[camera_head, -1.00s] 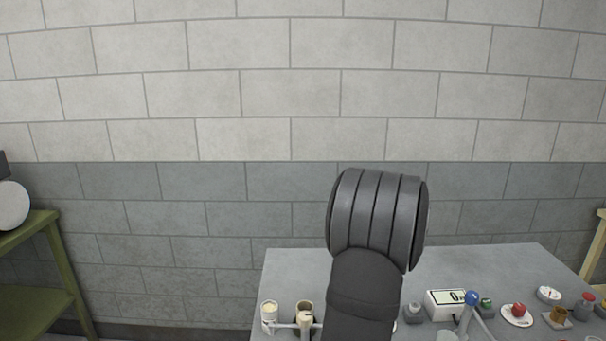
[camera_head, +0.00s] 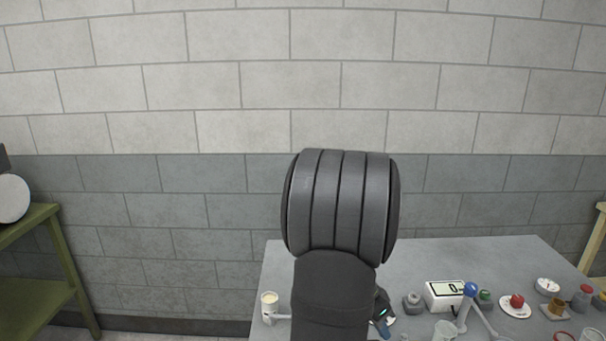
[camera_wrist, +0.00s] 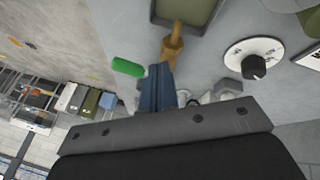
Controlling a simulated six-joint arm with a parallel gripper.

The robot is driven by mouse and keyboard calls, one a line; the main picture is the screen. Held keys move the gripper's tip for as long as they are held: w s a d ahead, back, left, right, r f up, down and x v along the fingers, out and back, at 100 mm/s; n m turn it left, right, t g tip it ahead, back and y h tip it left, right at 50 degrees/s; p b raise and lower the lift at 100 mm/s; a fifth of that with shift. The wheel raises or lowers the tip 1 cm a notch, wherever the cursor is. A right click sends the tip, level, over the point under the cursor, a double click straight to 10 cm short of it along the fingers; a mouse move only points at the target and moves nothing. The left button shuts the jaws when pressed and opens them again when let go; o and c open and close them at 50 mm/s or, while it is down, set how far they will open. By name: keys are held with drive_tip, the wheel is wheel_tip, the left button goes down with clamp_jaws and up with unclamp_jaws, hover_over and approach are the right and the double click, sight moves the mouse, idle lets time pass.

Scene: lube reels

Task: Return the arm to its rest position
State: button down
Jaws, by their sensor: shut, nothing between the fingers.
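My arm (camera_head: 340,215) rises in front of the grey table (camera_head: 420,257) in the head view, its thick ribbed dark joint upright at the middle. My gripper (camera_wrist: 160,70) shows in the wrist view as two blue fingers pressed together, with nothing held between them. A tan handle-like piece (camera_wrist: 173,45) appears just beyond the fingertips. I cannot tell how far below them it lies. In the head view the gripper is mostly hidden behind the arm.
On the table stand a cream-filled cup (camera_head: 268,305), a scale with a display (camera_head: 446,295), a blue-topped lever (camera_head: 471,289), a red item on a white dish (camera_head: 516,303) and a dial (camera_head: 547,286). A green shelf (camera_head: 42,240) stands left. The wrist view shows a green block (camera_wrist: 127,67).

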drive_tip(key=shift+s+d+r+n+t, duration=0.1)
drive_tip(key=shift+s+r+n+t, duration=0.2)
drive_tip(key=shift+n, duration=0.5)
drive_tip(key=shift+s+r+n+t, duration=0.1)
drive_tip(key=shift+s+n+t, duration=0.15)
drive_tip(key=shift+n+t, duration=0.4)
drive_tip(key=shift+s+d+r+n+t, duration=0.1)
drive_tip(key=shift+s+r+n+t, duration=0.15)
drive_tip(key=shift+n, duration=0.7)
